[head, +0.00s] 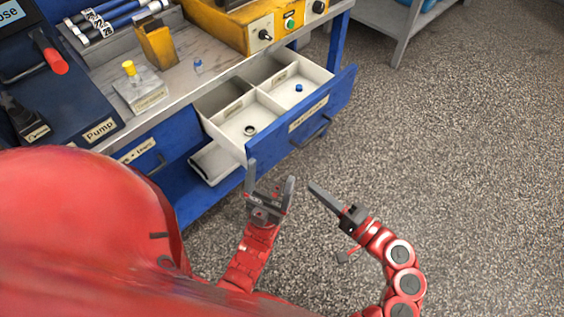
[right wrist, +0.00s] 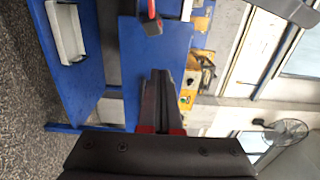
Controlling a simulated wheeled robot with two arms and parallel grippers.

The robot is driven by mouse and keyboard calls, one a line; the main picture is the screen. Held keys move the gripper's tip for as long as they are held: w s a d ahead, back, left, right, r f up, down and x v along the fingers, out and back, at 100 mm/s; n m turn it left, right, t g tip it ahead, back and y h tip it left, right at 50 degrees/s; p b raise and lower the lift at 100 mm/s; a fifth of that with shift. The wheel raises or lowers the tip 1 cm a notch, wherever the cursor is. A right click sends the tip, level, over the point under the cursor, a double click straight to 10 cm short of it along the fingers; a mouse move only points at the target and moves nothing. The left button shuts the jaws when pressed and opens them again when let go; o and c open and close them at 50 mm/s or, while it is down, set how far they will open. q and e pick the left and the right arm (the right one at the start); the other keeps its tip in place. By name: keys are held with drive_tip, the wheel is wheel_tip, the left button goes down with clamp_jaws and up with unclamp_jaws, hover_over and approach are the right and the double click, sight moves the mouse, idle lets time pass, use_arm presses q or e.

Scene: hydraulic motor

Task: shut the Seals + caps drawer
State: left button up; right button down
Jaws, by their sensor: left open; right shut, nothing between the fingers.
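The Seals + caps drawer (head: 282,137) is pulled out from the blue workbench in the head view. Its blue front has a label and a dark bar handle (head: 314,133). Inside its white compartments are a dark ring (head: 250,130) at the left and a small blue cap (head: 298,88) at the right. My left gripper (head: 271,178) is open and empty, just in front of the left end of the drawer front. My right gripper (head: 313,186) is shut and empty, to the right of the left one and apart from the drawer. Its closed fingers also show in the right wrist view (right wrist: 160,88).
The worktop (head: 178,38) holds a yellow machine (head: 250,27), a grey block with a yellow knob (head: 140,88) and a pump panel (head: 75,95). The speckled floor right of the drawer is clear.

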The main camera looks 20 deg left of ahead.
sight(270, 151)
drive_tip(key=x, duration=1.3)
drive_tip(key=shift+w+a, duration=0.1)
drive_tip(key=shift+a, duration=0.2)
drive_tip(key=shift+w+f, duration=0.1)
drive_tip(key=shift+w, duration=0.05)
